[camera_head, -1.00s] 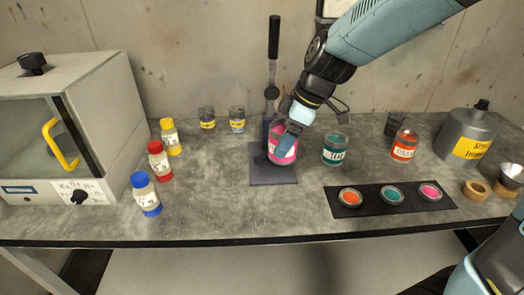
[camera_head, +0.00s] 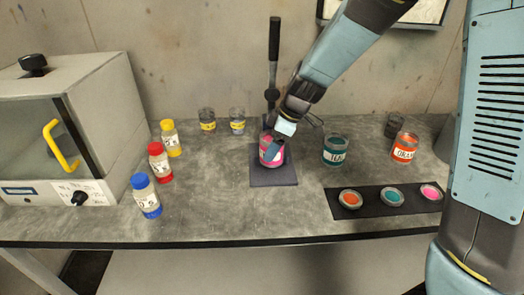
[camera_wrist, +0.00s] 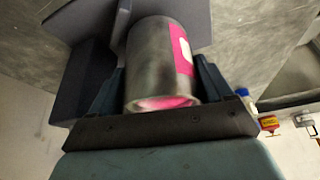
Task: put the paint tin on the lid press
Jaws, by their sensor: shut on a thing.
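The paint tin (camera_head: 271,155), grey metal with a pink label, is gripped by my gripper (camera_head: 277,146) in the head view. My gripper comes from the upper right and partly covers the tin. The wrist view shows the tin (camera_wrist: 150,62) between my two fingers, with pink paint at its open end. The lid press has a dark flat base (camera_head: 272,179) and an upright post with a black lever behind. The tin is over the middle to rear of this base and looks roughly upright. I cannot tell whether its bottom touches the base.
A teal tin (camera_head: 335,151) stands right of the press, and an orange tin (camera_head: 404,148) farther right. A dark mat (camera_head: 372,206) holds three coloured lids at front right. Yellow, red (camera_head: 159,162) and blue-capped bottles stand left. Two small jars (camera_head: 207,120) stand behind left.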

